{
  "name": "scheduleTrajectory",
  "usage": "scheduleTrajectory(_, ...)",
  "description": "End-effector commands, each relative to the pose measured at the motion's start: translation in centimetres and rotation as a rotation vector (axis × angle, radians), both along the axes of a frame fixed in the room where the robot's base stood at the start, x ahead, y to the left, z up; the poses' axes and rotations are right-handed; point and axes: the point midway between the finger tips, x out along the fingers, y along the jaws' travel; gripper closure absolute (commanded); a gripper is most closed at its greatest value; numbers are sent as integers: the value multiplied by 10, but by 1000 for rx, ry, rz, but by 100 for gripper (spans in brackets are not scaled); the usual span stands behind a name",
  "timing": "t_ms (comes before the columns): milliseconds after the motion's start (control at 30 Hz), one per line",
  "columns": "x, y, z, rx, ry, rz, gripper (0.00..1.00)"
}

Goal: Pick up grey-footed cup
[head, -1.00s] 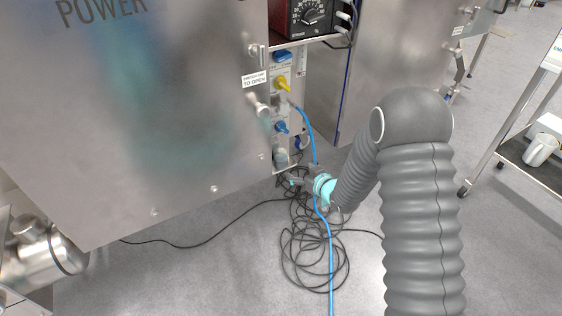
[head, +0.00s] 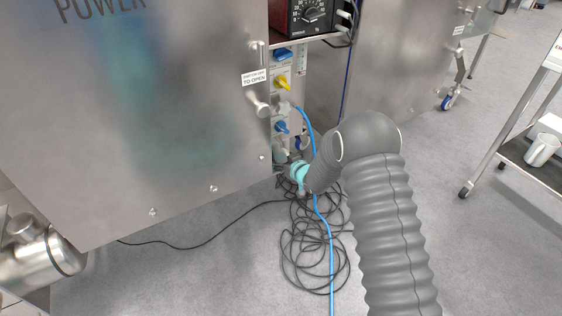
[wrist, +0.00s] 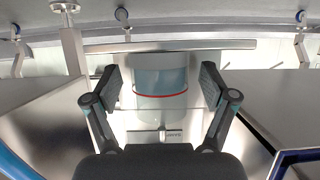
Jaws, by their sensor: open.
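In the wrist view, my gripper (wrist: 162,82) is open, with one finger on each side of a rounded object. This object has a grey band above a thin red line and a pale part below, and looks like the grey-footed cup (wrist: 160,76). Gaps show between it and both fingers; no contact is visible.
Black cable loops (head: 312,255) and a blue hose (head: 330,262) lie on the floor below my wrist. A trolley (head: 484,172) stands at the right with a white mug (head: 541,150). Steel surfaces (wrist: 275,95) flank my gripper. Open floor lies right of my arm.

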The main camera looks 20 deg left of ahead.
Motion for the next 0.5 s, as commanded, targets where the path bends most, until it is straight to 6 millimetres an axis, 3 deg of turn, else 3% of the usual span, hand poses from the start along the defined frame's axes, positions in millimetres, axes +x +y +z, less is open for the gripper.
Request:
scheduleTrajectory(333,5,5,-2,1,-1,0,16)
scheduleTrajectory(500,4,5,-2,1,-1,0,59)
